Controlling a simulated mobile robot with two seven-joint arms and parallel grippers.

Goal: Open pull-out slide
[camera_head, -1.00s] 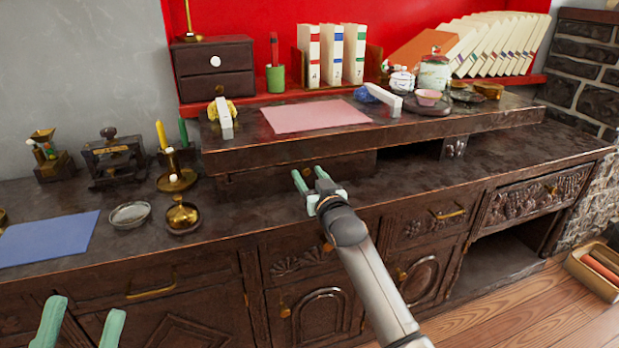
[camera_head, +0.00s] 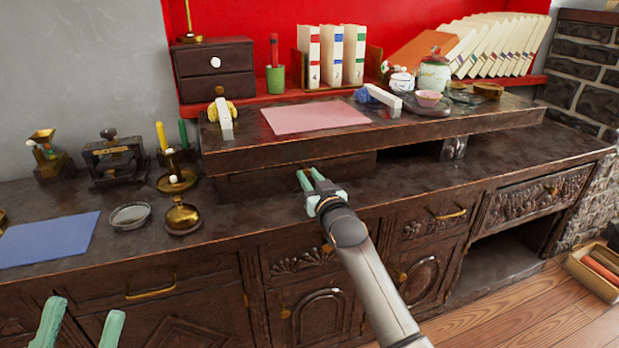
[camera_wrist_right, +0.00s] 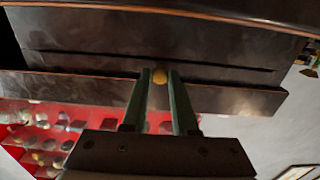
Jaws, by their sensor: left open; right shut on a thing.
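The pull-out slide (camera_head: 250,184) is a dark wooden front under the raised shelf of the cabinet. It also shows in the right wrist view (camera_wrist_right: 220,96) as a long dark panel. A small round brass knob (camera_wrist_right: 160,76) sits at its front, between my right fingertips. My right gripper (camera_head: 305,175) is shut on this knob; in the head view the fingers mostly hide it. The same gripper shows in the right wrist view (camera_wrist_right: 159,80). My left gripper (camera_head: 82,315) is open and empty, low at the left, in front of the cabinet and away from the slide.
The counter before the slide looks clear.

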